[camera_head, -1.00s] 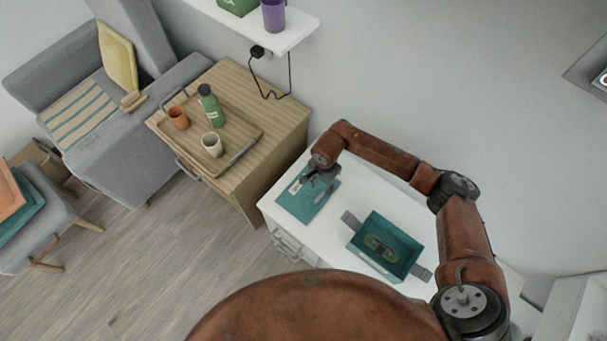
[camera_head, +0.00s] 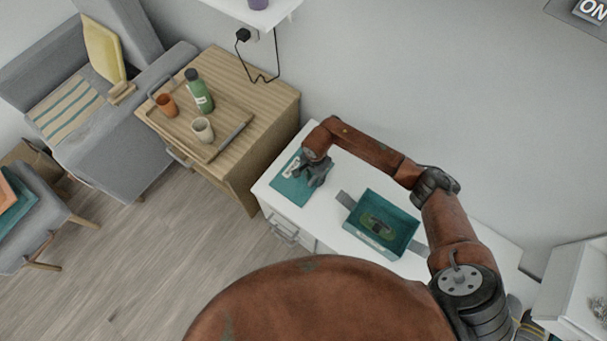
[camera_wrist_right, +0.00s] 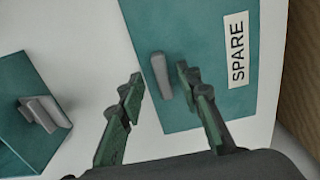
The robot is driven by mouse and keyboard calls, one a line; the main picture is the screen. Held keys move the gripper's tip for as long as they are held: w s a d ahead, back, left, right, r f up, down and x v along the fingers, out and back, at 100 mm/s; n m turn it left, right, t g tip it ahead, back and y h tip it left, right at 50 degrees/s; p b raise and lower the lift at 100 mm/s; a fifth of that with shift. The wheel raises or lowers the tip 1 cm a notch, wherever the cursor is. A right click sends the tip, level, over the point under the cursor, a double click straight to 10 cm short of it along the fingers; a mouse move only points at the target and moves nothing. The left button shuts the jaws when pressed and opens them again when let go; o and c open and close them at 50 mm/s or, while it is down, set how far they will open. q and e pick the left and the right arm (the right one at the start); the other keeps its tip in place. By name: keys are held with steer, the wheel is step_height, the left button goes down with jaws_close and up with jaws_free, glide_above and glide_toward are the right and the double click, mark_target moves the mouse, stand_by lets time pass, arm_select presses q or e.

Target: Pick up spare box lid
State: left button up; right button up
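The spare box lid (camera_head: 291,190) is a flat teal panel lying on the white desk, left of the teal box. In the right wrist view the lid (camera_wrist_right: 201,42) carries a white "SPARE" label (camera_wrist_right: 237,50) and a grey bar handle (camera_wrist_right: 161,77). My right gripper (camera_head: 316,178) is over the lid and hides part of it. In the wrist view the right gripper (camera_wrist_right: 159,78) is open, with the handle between its two fingertips. Whether the fingers touch the handle cannot be told. My left gripper is not in view.
A teal box (camera_head: 402,238) with grey side handles and a dark green item inside stands right of the lid. The white desk (camera_head: 335,176) is clear between them. A wooden cabinet (camera_head: 246,150) with a tray, cups and a bottle stands left. A wall rises behind.

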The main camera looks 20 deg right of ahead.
steer(key=shift+w+f, duration=0.3)
steer(key=shift+f, duration=0.05)
steer(key=shift+c, duration=1.4)
steer(key=shift+s+r, duration=0.1)
jaws_close()
